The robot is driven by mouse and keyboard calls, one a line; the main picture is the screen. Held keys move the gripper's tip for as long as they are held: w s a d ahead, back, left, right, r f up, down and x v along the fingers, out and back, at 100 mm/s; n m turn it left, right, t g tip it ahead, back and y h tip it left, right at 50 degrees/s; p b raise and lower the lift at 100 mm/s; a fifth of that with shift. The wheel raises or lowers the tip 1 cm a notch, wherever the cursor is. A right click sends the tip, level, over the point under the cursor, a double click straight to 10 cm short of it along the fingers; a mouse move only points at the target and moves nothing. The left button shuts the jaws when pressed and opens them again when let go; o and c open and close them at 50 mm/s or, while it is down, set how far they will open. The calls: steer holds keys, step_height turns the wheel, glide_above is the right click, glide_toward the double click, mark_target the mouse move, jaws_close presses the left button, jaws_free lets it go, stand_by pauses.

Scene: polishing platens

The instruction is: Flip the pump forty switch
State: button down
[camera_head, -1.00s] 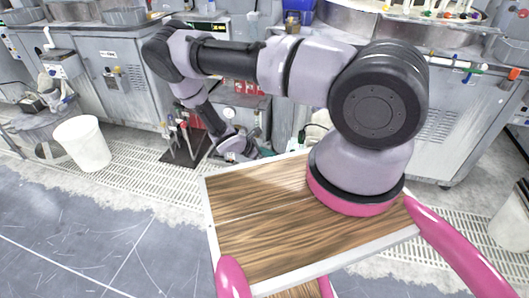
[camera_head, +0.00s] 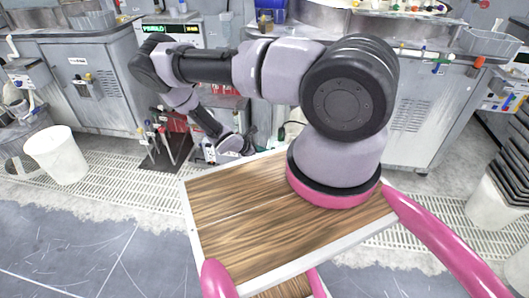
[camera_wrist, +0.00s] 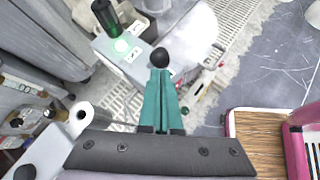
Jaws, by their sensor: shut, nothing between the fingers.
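In the wrist view, a pale grey box (camera_wrist: 112,48) with small labels lies just beyond my fingertips. A black ball-shaped knob (camera_wrist: 160,57) shows right at the tips of my teal gripper (camera_wrist: 160,72), which is shut and empty. I cannot tell whether the fingertips touch the knob, or read the labels to confirm this is the pump forty switch. In the head view, my wrist hides the fingers; a small pale box (camera_head: 209,153) shows left of it.
Grey cabinets (camera_head: 92,90) line the back. A white bucket (camera_head: 57,154) stands at left, with upright tools on a dark mat (camera_head: 160,158) beside it. White bins (camera_head: 492,203) stand at right. Open grey floor (camera_head: 80,240) lies in front.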

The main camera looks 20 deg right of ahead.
steer(key=shift+w+d+r, duration=0.1)
steer(key=shift+w+r, duration=0.1)
steer(key=shift+w+d+r+n+g+y, duration=0.3)
steer(key=shift+w+g+y, duration=0.05)
steer(key=shift+g+y, duration=0.25)
steer(key=shift+w+d+r+g+y, duration=0.3)
steer(key=shift+w+d+g+y, duration=0.1)
steer(key=shift+w+g+y, duration=0.15)
steer(key=g, duration=0.1)
steer(key=w+d+n+y, duration=0.1)
steer(key=w+g+y, duration=0.1)
steer(key=shift+w+d+r+n+g, duration=0.2)
steer(key=shift+d+r+n+g, duration=0.05)
steer(key=shift+n+g, duration=0.15)
steer(key=shift+w+d, duration=0.2)
steer(key=shift+w, duration=0.2)
steer(key=shift+w+d+f, duration=0.15)
steer(key=shift+w+d, duration=0.45)
steer(key=shift+w, duration=0.1)
